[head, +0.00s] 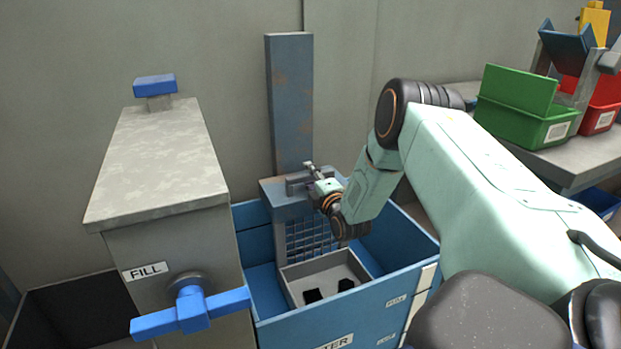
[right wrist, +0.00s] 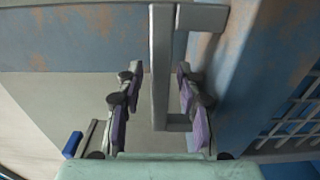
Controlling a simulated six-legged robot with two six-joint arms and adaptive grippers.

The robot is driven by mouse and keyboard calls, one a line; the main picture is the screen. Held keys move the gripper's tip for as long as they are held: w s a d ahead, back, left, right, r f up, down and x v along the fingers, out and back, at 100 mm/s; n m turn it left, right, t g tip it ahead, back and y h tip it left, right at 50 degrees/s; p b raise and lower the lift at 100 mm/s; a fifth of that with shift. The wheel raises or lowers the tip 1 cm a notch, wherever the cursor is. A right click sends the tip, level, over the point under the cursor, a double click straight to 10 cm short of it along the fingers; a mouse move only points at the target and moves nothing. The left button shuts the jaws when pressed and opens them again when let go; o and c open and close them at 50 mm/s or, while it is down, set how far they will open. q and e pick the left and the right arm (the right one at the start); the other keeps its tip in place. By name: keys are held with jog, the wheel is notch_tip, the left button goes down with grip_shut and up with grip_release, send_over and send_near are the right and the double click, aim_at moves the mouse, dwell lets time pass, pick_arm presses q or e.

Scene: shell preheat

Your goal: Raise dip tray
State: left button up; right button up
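The grey dip tray (head: 292,287) is low inside the blue water tank (head: 300,325), with two dark pieces in it. A mesh panel rises behind it to a blue carriage (head: 282,208) on an upright post (head: 290,100). A grey handle (head: 297,185) sticks out at the carriage's top. My right gripper (head: 316,176) is at this handle. In the right wrist view, its purple-padded fingers (right wrist: 156,95) are open on either side of the handle bar (right wrist: 160,70). A gap shows on the left; contact on the right is unclear. My left gripper is out of view.
A grey cabinet (head: 160,165) labelled FILL, with a blue valve handle (head: 190,310), stands left of the tank. Green (head: 522,120) and red (head: 598,118) bins sit on a bench at the right. The wall is close behind the post.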

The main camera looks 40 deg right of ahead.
grip_shut()
dwell(0.5)
